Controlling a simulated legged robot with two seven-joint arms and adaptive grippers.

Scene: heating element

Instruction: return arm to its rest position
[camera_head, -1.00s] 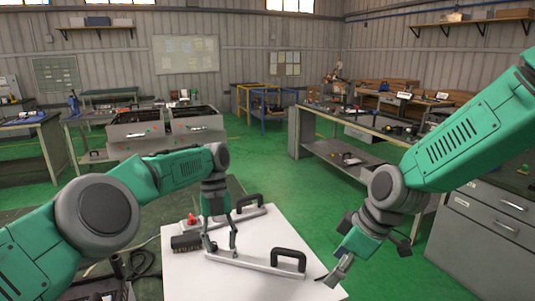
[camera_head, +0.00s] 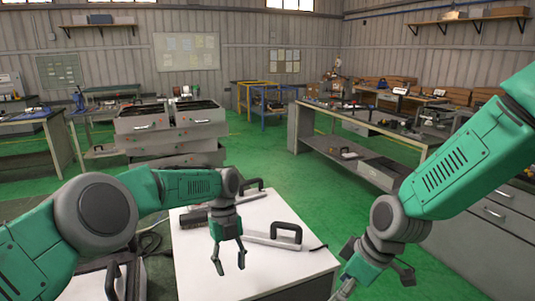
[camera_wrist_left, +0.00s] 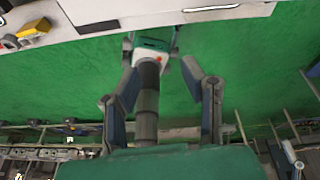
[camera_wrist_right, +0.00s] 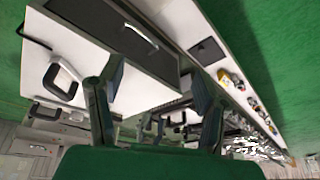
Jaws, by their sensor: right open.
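My left gripper (camera_head: 231,262) hangs in front of the white worktop in the head view, fingers apart and pointing down. Its fingers also show apart in the left wrist view (camera_wrist_left: 159,72), with green floor behind and nothing held between them. My right gripper (camera_head: 365,278) is at the lower right of the head view, beside the worktop's right edge and partly cut off by the frame. In the right wrist view its fingers (camera_wrist_right: 158,82) are apart and empty.
A long grey bench (camera_head: 335,157) stands at the right. Green floor lies open between.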

